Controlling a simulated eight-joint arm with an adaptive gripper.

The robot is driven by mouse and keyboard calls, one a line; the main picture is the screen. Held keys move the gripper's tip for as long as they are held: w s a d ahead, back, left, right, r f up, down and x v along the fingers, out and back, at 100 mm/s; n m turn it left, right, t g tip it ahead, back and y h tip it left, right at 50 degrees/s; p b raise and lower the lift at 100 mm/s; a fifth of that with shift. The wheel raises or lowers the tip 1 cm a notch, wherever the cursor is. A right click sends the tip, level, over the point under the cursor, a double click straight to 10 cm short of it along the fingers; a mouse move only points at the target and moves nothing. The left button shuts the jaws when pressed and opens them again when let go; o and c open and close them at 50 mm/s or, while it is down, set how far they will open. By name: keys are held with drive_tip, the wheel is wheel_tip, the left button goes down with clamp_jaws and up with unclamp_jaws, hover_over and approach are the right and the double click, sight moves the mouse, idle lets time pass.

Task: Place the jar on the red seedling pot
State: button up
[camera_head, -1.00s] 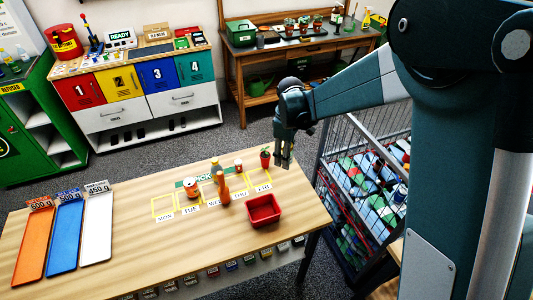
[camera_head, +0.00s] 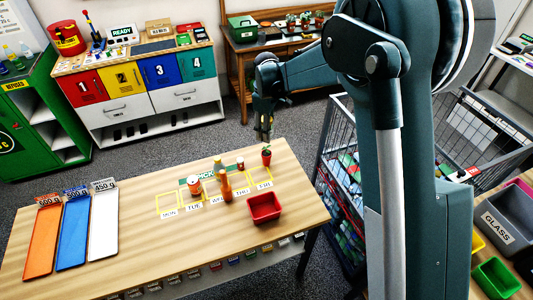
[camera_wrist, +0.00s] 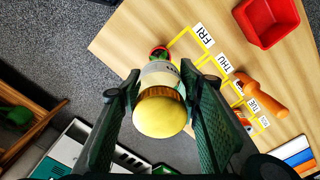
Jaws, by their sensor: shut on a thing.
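A jar with a gold lid (camera_wrist: 160,117) and a pale body is held between the two fingers of my gripper (camera_wrist: 160,95) in the wrist view. In the head view my gripper (camera_head: 263,136) hangs above the back right of the table, with the jar too small to make out. The red seedling pot (camera_head: 266,160) with a green plant stands upright on the table by the FRI square, just below my gripper in that picture. In the wrist view the pot (camera_wrist: 153,54) shows beyond the jar's far end and is partly hidden by it. A gap between jar and pot cannot be judged.
A red tray (camera_head: 264,207) sits in front of the pot. An orange-brown bottle (camera_head: 225,186), an orange-labelled jar (camera_head: 195,186) and a small jar (camera_head: 240,163) stand along the day squares. A wire cage (camera_head: 340,150) stands right of the table. The table's front left middle is clear.

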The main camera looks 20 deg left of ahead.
drive_tip(key=shift+f, duration=0.1)
hover_over(267, 153)
drive_tip(key=shift+a+f, duration=0.1)
drive_tip(key=shift+f, duration=2.95)
drive_tip(key=shift+f+p, duration=0.35)
drive_tip(key=shift+f, duration=1.5)
drive_tip(key=shift+f, duration=0.15)
drive_tip(key=o, duration=0.9)
drive_tip(key=shift+o, duration=0.2)
wheel_tip(267, 153, up, 12)
drive_tip(key=shift+r+b, duration=0.15)
drive_tip(key=shift+b, duration=0.2)
